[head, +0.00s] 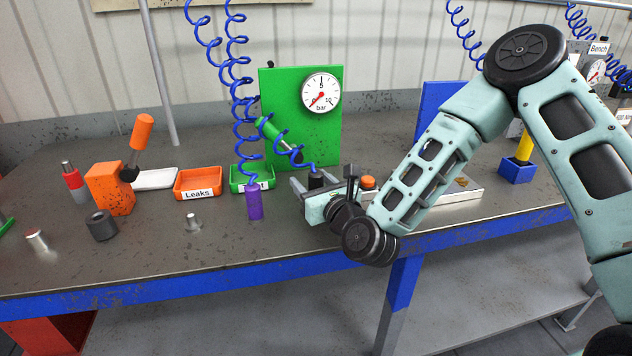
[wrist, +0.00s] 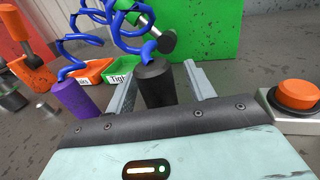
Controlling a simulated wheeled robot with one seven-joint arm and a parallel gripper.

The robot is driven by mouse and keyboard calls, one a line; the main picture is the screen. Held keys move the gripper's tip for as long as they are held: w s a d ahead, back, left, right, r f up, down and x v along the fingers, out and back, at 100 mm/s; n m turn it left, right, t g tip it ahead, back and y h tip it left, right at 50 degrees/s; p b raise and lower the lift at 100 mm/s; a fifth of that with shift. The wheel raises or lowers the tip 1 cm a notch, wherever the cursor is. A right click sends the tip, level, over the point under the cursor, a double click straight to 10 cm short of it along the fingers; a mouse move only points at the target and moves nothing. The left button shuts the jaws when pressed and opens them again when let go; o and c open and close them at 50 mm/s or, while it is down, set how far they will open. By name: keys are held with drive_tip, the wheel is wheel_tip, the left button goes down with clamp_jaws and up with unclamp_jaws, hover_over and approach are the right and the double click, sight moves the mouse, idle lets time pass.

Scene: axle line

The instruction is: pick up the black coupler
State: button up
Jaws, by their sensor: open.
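The black coupler (head: 316,179) is a short dark cylinder at the end of a coiled blue hose, upright on the bench in front of the green gauge panel (head: 272,100). In the wrist view the black coupler (wrist: 156,84) stands between the two fingers of my gripper (wrist: 157,80). My gripper (head: 314,184) is open, with one finger on each side of the coupler. I cannot tell whether either finger touches it. The coupler's lower end is hidden behind the gripper body in the wrist view.
A purple coupler (head: 254,203) stands to the left on another blue hose. Behind it are a green tray (head: 236,184) and an orange tray (head: 180,194) labelled Leaks. An orange button (wrist: 296,95) sits close on the right. The bench front (head: 290,225) is clear.

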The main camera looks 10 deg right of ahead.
drive_tip(key=c, duration=1.1)
drive_tip(key=shift+c, duration=0.2)
wheel_tip(320, 180, up, 10)
drive_tip(key=shift+p, duration=0.3)
